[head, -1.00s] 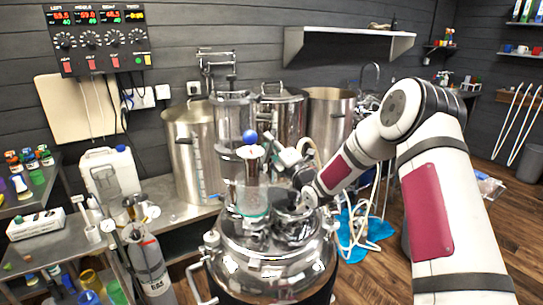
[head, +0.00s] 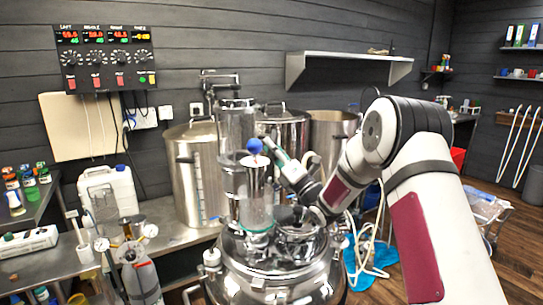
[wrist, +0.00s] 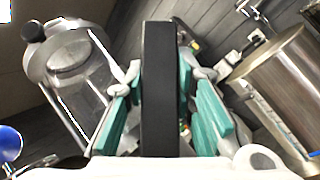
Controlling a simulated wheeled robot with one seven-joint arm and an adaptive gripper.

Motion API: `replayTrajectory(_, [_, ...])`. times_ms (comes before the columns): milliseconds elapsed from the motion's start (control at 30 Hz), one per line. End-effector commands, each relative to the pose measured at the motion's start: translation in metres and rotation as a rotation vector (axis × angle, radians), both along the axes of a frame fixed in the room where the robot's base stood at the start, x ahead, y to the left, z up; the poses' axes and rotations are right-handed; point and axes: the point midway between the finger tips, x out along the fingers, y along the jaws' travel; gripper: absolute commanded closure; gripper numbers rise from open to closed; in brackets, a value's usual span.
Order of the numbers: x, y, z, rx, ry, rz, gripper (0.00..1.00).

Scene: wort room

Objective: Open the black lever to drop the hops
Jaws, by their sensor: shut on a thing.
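The black lever (wrist: 159,90) is a broad, dark upright bar in the middle of the wrist view. My gripper (wrist: 162,105) has its teal finger pads on both sides of the bar and is shut on it. In the head view my gripper (head: 276,152) is at the top right of a clear hop cylinder (head: 256,208) on the steel vessel. The lever cannot be made out in the head view.
The steel vessel (head: 262,270) stands below the cylinder. Tall steel pots (head: 190,165) stand behind on a metal bench. A gas cylinder (head: 143,280) and white jug (head: 110,190) are at left. White hoses and a blue sheet (head: 372,268) lie on the floor at right.

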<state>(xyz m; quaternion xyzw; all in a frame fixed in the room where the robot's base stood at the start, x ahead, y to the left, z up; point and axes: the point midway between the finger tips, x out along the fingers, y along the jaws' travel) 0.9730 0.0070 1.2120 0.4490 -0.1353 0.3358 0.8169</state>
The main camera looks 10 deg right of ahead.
Motion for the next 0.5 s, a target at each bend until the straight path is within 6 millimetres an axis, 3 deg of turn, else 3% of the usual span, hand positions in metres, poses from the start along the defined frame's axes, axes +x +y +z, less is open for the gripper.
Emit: replayTrajectory(500, [0.0009, -0.0018, 0.0035, -0.042, -0.070, -0.004, 1.00])
